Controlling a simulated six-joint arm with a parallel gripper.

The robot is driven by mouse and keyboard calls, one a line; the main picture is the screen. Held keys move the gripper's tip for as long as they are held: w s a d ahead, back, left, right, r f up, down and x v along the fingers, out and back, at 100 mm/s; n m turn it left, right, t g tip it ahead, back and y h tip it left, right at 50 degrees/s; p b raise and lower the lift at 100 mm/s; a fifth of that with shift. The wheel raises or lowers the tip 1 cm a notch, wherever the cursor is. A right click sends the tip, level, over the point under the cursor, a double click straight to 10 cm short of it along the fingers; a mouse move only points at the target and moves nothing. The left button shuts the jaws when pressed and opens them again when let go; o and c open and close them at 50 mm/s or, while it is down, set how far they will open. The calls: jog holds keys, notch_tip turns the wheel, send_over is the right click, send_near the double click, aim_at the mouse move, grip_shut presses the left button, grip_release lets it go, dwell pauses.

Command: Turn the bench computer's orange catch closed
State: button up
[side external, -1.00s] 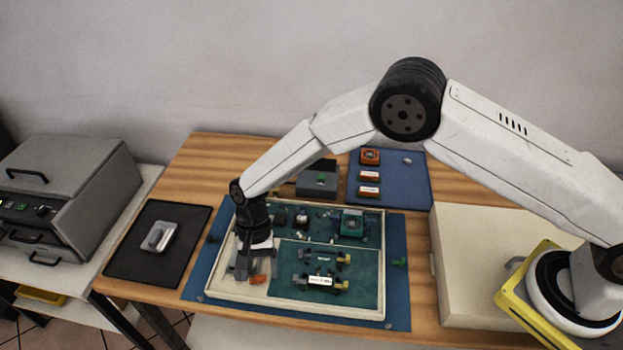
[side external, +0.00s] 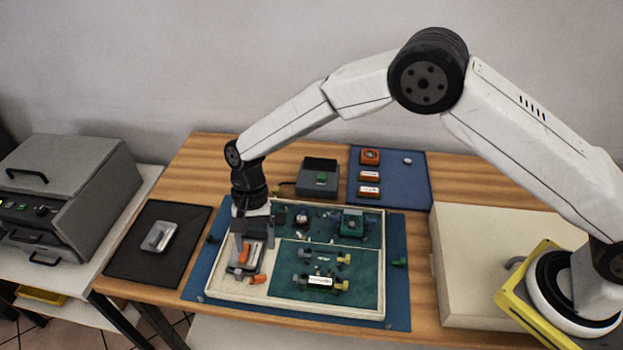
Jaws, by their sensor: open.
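The bench computer (side external: 375,305) is an open cream tray with green boards inside, lying flat on a blue mat. At its left end a grey metal part carries an upright orange piece (side external: 245,254) and, just in front, a second orange piece (side external: 258,280) lying nearly sideways. I cannot tell for certain which of the two is the catch. My gripper (side external: 254,246) points down over this grey part with its jaws apart. The upright orange piece shows between or just behind the fingers; whether they touch it is unclear. The fingers partly hide the grey part.
A grey box with a green button (side external: 320,178) stands behind the tray. A blue mat (side external: 415,185) with orange modules lies back right, a black mat (side external: 130,262) with a metal piece at left. A large cream box (side external: 480,265) stands at right.

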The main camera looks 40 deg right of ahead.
aim_at(261, 277)
jog(key=shift+w+d+r, duration=0.1)
jog(key=shift+w+r, duration=0.05)
jog(key=shift+r, duration=0.2)
jog(key=c, duration=0.3)
jog(key=n, duration=0.2)
jog(key=a+n+h, duration=0.1)
jog(key=n, duration=0.2)
jog(key=s+a+n+h, duration=0.1)
jog(key=n, duration=0.1)
jog(key=shift+f, duration=0.25)
jog(key=shift+c, duration=0.2)
jog(key=a+n+h, duration=0.1)
jog(key=n, duration=0.2)
jog(key=a+n+t+h, duration=0.1)
jog(key=n, duration=0.3)
jog(key=n+h, duration=0.2)
jog(key=n, duration=0.2)
jog(key=shift+s+a+r+t, duration=0.2)
jog(key=shift+s+a+t, duration=0.1)
jog(key=shift+a, duration=0.1)
jog(key=shift+f, duration=0.1)
jog(key=shift+x, duration=3.85)
